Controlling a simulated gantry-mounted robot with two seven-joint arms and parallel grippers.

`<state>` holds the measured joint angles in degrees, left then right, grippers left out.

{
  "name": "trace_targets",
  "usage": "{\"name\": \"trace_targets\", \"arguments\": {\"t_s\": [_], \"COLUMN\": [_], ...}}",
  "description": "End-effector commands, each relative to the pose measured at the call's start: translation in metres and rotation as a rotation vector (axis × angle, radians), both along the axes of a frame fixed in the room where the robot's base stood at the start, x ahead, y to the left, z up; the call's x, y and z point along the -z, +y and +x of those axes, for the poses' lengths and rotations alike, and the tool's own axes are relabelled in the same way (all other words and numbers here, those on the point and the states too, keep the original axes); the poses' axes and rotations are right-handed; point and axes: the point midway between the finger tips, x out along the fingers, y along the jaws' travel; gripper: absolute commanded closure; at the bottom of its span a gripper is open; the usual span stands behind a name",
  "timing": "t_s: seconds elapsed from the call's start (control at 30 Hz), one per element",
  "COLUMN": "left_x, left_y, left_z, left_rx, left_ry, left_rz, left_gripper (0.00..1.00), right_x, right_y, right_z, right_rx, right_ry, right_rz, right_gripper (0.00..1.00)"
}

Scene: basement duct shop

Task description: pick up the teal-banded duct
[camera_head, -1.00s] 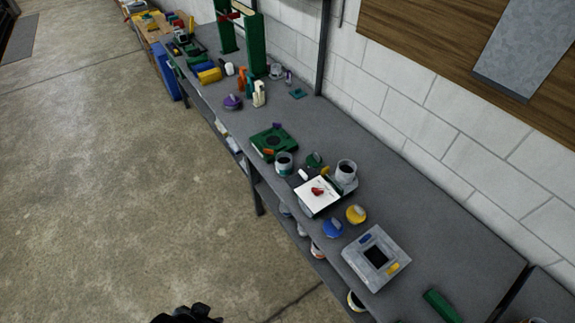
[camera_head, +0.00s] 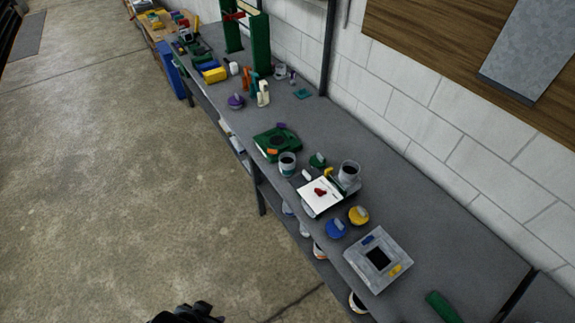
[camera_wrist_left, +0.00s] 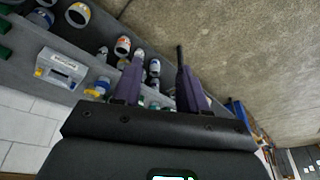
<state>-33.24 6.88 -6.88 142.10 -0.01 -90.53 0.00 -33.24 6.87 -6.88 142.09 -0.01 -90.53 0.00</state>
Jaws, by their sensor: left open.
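The teal-banded duct (camera_head: 287,164) is a short grey open cylinder with a teal band low on its side. It stands upright on the grey bench near the front edge, beside a green machine, in the head view. I cannot pick it out surely in the wrist view. My left gripper (camera_wrist_left: 158,70) shows in the wrist view with two purple fingers apart and nothing between them. It points towards the bench and its lower shelf, away from the duct. A dark part of mine shows at the bottom edge of the head view. My right gripper is not seen.
On the bench (camera_head: 420,240), a second grey cylinder (camera_head: 349,171), a white sheet (camera_head: 319,196), blue (camera_head: 336,229) and yellow (camera_head: 358,215) round items and a grey box (camera_head: 378,259) stand near the duct. A green machine (camera_head: 277,145) adjoins it. The floor in front is clear.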

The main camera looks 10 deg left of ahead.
Motion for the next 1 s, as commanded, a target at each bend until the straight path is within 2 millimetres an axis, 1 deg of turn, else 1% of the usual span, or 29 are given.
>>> {"name": "trace_targets", "arguments": {"t_s": [0.17, 0.2, 0.57, 0.83, 1.0], "left_x": [0.0, 0.0, 0.0, 0.0, -0.005], "left_y": [0.0, 0.0, 0.0, 0.0, -0.002], "left_z": [0.0, 0.0, 0.0, 0.0, 0.014], "left_rx": [0.0, 0.0, 0.0, -0.009, -0.037], "left_ry": [0.0, 0.0, 0.0, -0.001, -0.074], "left_rz": [0.0, 0.0, 0.0, -0.003, -0.026], "left_gripper": [0.57, 0.56, 0.01, 0.0, 0.0], "right_x": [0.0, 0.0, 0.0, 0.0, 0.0], "right_y": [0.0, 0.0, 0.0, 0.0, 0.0], "right_z": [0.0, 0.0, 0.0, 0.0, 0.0], "right_rx": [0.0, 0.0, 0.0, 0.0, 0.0], "right_ry": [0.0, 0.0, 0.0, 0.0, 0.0], "right_rz": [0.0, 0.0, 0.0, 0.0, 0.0], "right_gripper": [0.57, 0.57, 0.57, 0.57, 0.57]}}
